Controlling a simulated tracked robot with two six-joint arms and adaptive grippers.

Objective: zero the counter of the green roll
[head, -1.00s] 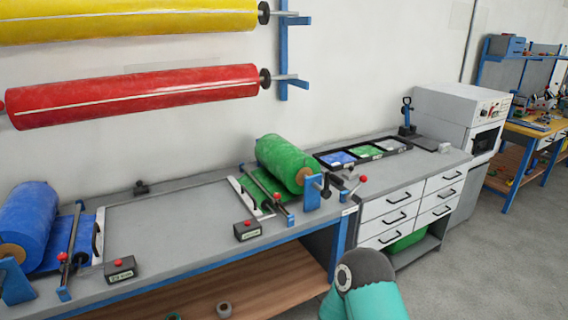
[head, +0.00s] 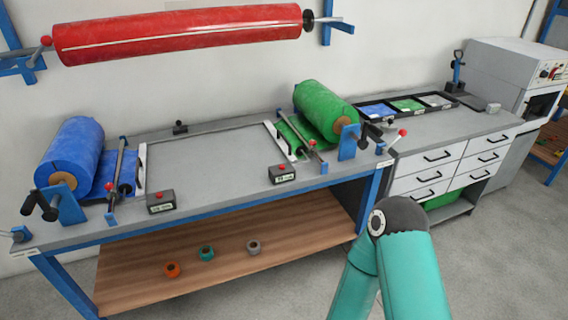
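The green roll (head: 326,110) lies in its blue holder at the back right of the long grey bench. Green sheet comes off it under a bar with a red knob. A small dark counter box (head: 283,174) with a red button on top and a pale display on its front sits on the bench, to the front left of the green roll. The display digits are too small to read. Neither of my grippers is in view. Only a teal arm link of mine shows at the lower right, in front of the drawers.
The blue roll (head: 73,151) is at the bench's left end, with a similar counter box (head: 160,201) beside it. A red roll (head: 180,34) hangs on the wall. The bench top (head: 215,160) between the rolls is mostly bare. White drawers (head: 450,160) stand at the right.

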